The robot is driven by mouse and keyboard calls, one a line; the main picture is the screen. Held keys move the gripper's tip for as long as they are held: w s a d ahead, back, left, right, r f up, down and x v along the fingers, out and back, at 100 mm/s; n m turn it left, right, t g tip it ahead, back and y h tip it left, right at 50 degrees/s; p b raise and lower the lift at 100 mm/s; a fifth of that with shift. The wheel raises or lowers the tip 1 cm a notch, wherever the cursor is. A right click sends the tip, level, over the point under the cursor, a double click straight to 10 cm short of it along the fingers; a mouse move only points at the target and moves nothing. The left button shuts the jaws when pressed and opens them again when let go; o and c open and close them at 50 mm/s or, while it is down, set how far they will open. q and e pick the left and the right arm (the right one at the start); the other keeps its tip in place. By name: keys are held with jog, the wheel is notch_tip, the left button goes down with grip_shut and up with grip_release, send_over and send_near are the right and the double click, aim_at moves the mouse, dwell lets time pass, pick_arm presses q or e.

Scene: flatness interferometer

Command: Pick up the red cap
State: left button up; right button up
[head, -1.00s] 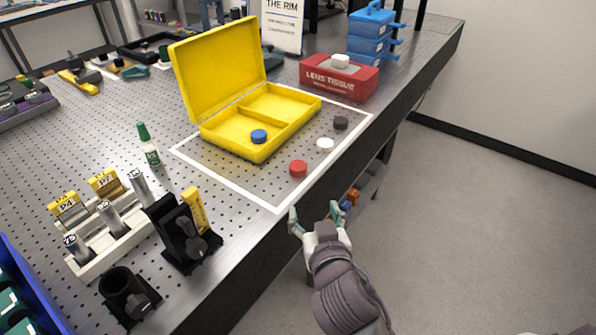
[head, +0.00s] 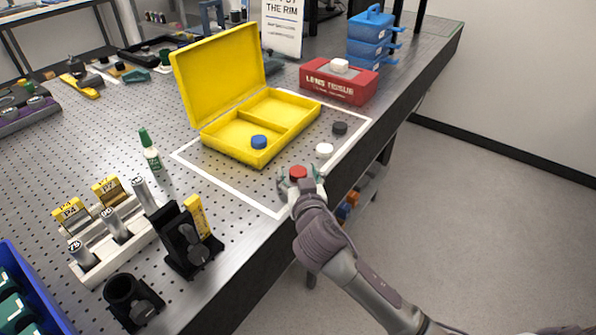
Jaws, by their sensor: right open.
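The red cap (head: 298,172) lies on the perforated metal table, inside the white outlined area near its front corner. My right gripper (head: 299,181) is open, with its fingers on either side of the red cap. The gripper's palm hides the cap's near side, and I cannot tell whether the fingers touch it. My left gripper is not in the head view.
A white cap (head: 324,150) and a black cap (head: 339,128) lie farther back in the outline. An open yellow box (head: 228,149) holds a blue cap (head: 259,142). A red lens tissue box (head: 335,86) stands behind. A black holder (head: 186,240) stands front left.

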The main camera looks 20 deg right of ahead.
jog(key=shift+w+f, duration=0.1)
jog(key=shift+w, duration=0.55)
jog(key=shift+s, duration=0.1)
jog(key=c, duration=0.9)
